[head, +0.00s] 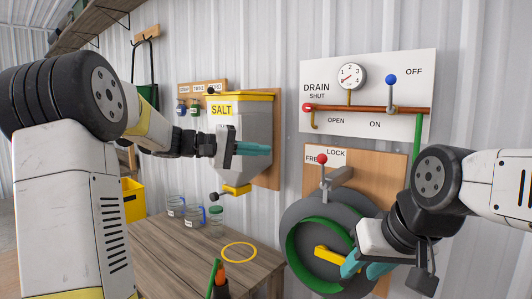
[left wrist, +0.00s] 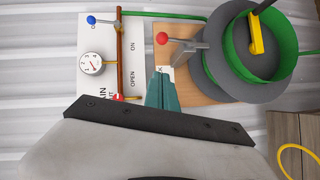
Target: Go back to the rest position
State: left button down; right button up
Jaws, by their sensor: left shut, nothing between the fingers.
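My left gripper (head: 254,149) is shut and empty, held up in front of the salt dispenser (head: 240,125). Its teal fingers (left wrist: 162,92) also show in the left wrist view, with the wall panels beyond them. My right gripper (head: 365,269) is low at the right, at the yellow crank (head: 327,254) of the green hose reel (head: 293,252). The gripper covers the crank's outer end, and I cannot tell whether its teal fingers close on it. The reel and crank (left wrist: 256,36) also show in the left wrist view.
A wooden bench (head: 175,255) below holds jars (head: 216,215), a yellow ring (head: 239,252) and an orange-topped tool (head: 220,272). The drain panel (head: 330,67) with gauge and blue-knobbed lever (head: 391,90), and a red-knobbed lock lever (head: 322,160), stick out from the wall.

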pick_arm(q)
jog(key=s+d+f+m+g+y, duration=0.1)
jog(key=s+f+y, duration=0.25)
jog(key=s, duration=0.45)
jog(key=s+d+f+g+y, duration=0.1)
jog(key=s+f+y, duration=0.25)
jog(key=s, duration=0.45)
jog(key=s+a+f+m+t+y, duration=0.1)
jog(key=s+a+f+y, duration=0.5)
jog(key=s, duration=0.7)
jog(key=a+f+t, duration=0.1)
jog(key=a+f, duration=0.1)
jog(key=a, duration=0.1)
jog(key=shift+a+f, duration=0.25)
jog(key=shift+a, duration=0.1)
